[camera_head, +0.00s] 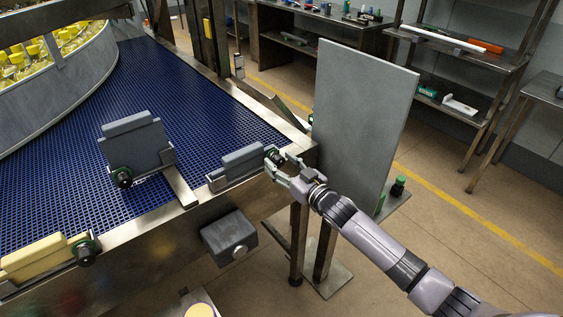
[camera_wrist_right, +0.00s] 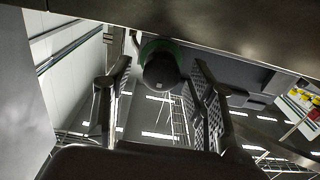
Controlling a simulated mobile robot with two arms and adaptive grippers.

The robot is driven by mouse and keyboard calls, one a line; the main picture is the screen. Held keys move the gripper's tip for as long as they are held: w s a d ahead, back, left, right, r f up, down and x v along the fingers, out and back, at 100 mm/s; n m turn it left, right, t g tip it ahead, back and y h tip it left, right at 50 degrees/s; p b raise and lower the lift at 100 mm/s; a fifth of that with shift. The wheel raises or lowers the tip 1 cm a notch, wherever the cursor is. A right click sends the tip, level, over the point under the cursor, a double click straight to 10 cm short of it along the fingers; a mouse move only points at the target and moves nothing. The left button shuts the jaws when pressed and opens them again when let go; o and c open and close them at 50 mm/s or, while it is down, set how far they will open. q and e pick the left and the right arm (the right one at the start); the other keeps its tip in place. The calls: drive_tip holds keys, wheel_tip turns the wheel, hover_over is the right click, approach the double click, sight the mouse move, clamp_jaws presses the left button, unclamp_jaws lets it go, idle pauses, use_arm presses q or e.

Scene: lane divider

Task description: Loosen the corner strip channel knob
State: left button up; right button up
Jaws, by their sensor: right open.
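The corner strip channel knob (camera_head: 276,156) is black with a green collar, at the right end of a short grey strip (camera_head: 237,165) on the conveyor's near right corner. My right gripper (camera_head: 281,167) is at this knob, its arm coming in from the lower right. In the right wrist view the knob (camera_wrist_right: 162,70) sits between the two open fingers (camera_wrist_right: 160,105), with visible gaps on both sides; I see no contact. My left gripper is not in view.
A tall grey panel (camera_head: 362,115) stands close behind the right gripper. A grey plate with another knob (camera_head: 122,177) stands on the blue conveyor belt (camera_head: 190,115). A yellow block (camera_head: 35,258) with a knob (camera_head: 86,250) is at the lower left. A grey box (camera_head: 229,238) hangs below the rail.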

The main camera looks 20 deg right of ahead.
drive_tip(key=shift+w, duration=0.1)
drive_tip(key=shift+c, duration=0.2)
drive_tip(key=c, duration=1.1)
